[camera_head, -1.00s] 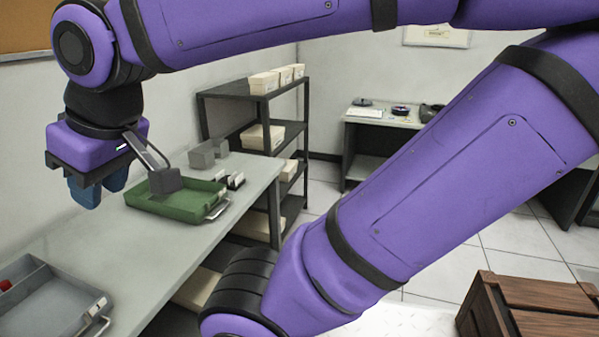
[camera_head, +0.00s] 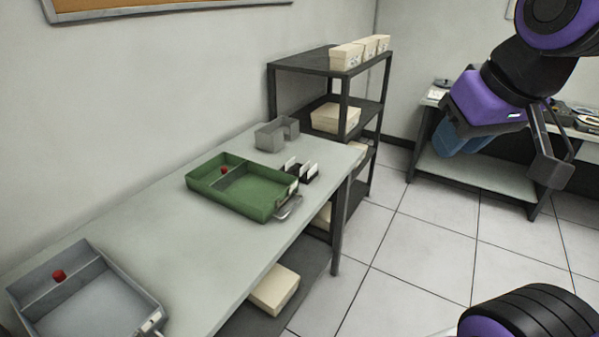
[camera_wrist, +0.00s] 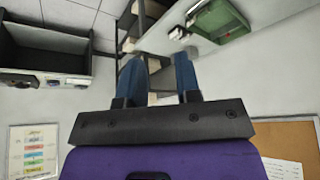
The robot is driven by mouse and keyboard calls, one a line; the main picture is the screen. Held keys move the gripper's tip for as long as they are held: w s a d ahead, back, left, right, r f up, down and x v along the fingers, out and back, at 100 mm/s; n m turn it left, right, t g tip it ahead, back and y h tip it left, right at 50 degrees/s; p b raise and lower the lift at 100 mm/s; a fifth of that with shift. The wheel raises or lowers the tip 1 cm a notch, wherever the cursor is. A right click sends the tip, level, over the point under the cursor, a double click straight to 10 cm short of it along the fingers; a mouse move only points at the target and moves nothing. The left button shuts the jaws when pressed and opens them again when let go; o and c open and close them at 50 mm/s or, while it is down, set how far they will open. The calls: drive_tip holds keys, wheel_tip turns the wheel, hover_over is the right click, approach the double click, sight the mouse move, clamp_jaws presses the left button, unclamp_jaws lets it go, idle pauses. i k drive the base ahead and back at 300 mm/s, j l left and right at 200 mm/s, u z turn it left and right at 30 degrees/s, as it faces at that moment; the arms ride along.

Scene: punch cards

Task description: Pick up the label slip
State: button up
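Small white slips (camera_head: 308,166) stand upright in a dark holder (camera_head: 302,178) on the long table, just right of the green tray. I cannot tell whether one of them is the label slip. The green tray (camera_head: 262,208) has a metal handle and a small pale tag (camera_head: 293,188) at its front end. My gripper (camera_head: 458,140) hangs in the air at the right of the head view, well away from the slips and tray. Its blue fingers stand apart with nothing between them in the wrist view (camera_wrist: 158,78).
A grey tray (camera_head: 125,287) with a red block (camera_head: 59,275) lies at the near left. Another red block (camera_head: 224,170) is in the green tray. A grey open box (camera_head: 270,136) stands behind. A dark shelf (camera_head: 345,92) holds cream boxes. Tiled floor (camera_head: 410,260) is open at right.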

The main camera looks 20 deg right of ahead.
sight(305, 167)
drive_tip(key=i+l+u, duration=0.1)
drive_tip(key=i+l, duration=0.55)
drive_tip(key=l, duration=0.15)
drive_tip(key=i+l+u, duration=0.15)
drive_tip(key=i+l, duration=0.5)
drive_tip(key=l, duration=0.25)
drive_tip(key=u, duration=0.05)
